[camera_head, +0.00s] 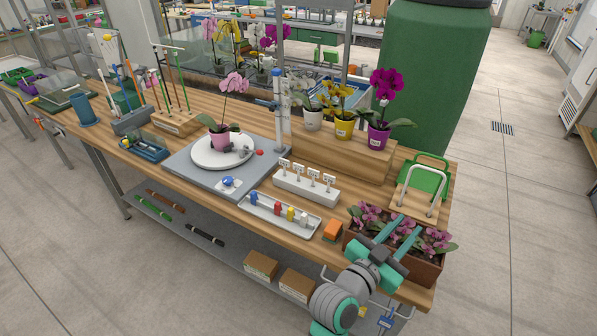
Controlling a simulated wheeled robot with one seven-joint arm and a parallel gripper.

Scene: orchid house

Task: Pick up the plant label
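Several small white plant labels (314,175) stand upright in a row in a white holder block (305,190) near the middle of the wooden bench. Which label the task means I cannot tell. My gripper (408,224) is at the bench's right end, over the planter of pink flowers. Its two teal fingers are apart, with no object visible between them. It is to the right of the labels and well apart from them.
A tray of coloured clips (262,213) and an orange block (332,230) lie near the front edge. A wooden riser (320,151) with potted orchids stands behind the labels. A turntable (205,158) with a pink orchid is left. The planter (425,268) lies below my gripper.

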